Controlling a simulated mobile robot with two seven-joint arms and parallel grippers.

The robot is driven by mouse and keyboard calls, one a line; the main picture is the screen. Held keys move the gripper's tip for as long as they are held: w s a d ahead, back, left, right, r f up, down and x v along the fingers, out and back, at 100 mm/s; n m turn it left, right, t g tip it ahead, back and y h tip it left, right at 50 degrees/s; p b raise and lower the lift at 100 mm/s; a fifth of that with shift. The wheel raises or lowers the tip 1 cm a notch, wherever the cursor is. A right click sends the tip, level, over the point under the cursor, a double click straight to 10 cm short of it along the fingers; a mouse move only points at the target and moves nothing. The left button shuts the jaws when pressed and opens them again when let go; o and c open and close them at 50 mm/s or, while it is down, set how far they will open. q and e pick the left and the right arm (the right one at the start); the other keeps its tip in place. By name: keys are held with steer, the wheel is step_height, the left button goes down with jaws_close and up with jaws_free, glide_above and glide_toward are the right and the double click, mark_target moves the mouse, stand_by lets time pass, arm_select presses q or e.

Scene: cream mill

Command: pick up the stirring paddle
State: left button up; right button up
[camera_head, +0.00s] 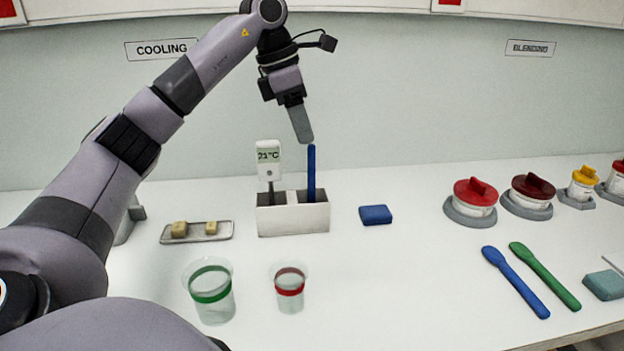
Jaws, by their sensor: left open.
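A blue upright stick (311,175), which looks like the stirring paddle's handle, stands in the right part of a white holder (293,222); its lower end is hidden inside. My left gripper (303,138) points down right above the stick's top end. It is open and empty, and one finger hides the other from this side. The fingertip is very near the stick's top; I cannot tell whether they touch. A blue spatula (515,281) and a green spatula (545,276) lie flat on the counter at the right. My right gripper is out of view.
A thermometer (268,155) reading 21°C stands in the holder's left part. A tray (197,239) with two yellowish cubes, a green-banded beaker (211,301), a red-banded beaker (289,291) and a blue sponge (376,215) surround it. Several lidded jars stand right. The counter's middle front is clear.

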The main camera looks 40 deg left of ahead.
mark_target(314, 156)
arm_select(q)
steer(key=x, duration=0.7)
steer(key=shift+w+d, duration=0.1)
steer(key=shift+d, duration=0.05)
jaws_close()
